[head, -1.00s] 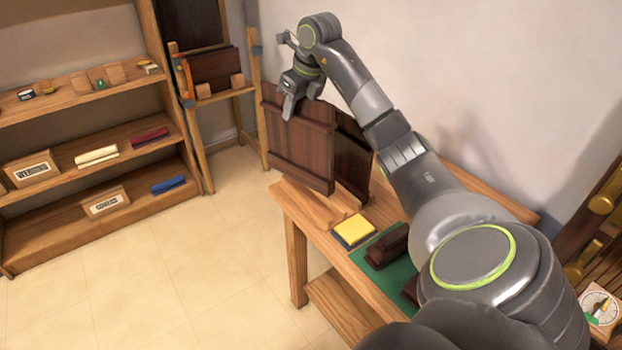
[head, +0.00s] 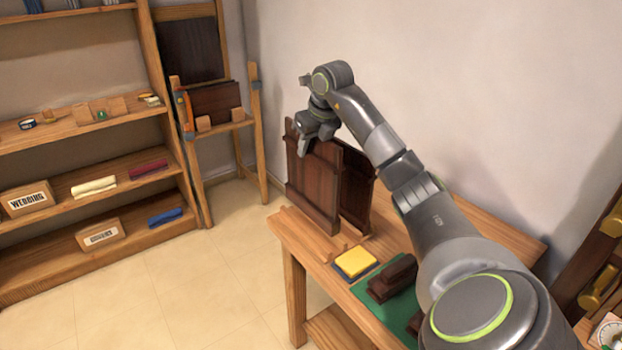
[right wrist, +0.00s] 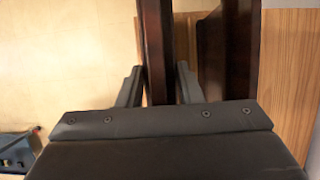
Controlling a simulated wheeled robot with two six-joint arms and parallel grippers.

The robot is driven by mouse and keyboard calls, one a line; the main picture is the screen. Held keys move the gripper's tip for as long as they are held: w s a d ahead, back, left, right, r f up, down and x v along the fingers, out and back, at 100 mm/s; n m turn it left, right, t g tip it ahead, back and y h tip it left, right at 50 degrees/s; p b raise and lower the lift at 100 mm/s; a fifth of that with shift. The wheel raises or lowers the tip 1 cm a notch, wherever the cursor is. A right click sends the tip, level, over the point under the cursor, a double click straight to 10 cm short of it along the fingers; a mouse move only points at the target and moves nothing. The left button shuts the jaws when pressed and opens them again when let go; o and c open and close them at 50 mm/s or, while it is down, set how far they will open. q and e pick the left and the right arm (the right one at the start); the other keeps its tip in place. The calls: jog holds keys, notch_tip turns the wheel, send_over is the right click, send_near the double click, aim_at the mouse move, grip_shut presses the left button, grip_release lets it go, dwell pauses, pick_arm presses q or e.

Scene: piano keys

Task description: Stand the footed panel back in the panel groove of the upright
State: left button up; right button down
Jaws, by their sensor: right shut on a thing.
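The footed panel (head: 312,187) is a dark brown board with a ledge strip, standing roughly upright over the left end of the table. My right gripper (head: 304,146) is shut on its upper left part. In the right wrist view the panel (right wrist: 156,50) passes between the two fingers. A second dark board (head: 357,187), likely the upright, stands close behind it; in the right wrist view this board (right wrist: 222,60) is to the right, with a gap between. I cannot tell whether the panel's foot touches the table or sits in a groove. My left gripper is not in view.
The wooden table (head: 280,232) carries a yellow and blue pad (head: 356,262) and dark blocks (head: 391,277) on a green mat (head: 366,298). Shelves stand at left, and a wooden stand with dark boards (head: 215,103) at the back. Open floor lies left of the table.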

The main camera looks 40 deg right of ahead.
aim_at(311, 176)
notch_tip(311, 176, down, 6)
jog(key=shift+r+p, duration=0.2)
jog(key=shift+p, duration=0.3)
jog(key=shift+f+b, duration=0.3)
jog(key=shift+f, duration=0.15)
jog(key=c, duration=1)
grip_release()
jog(key=shift+r, duration=0.1)
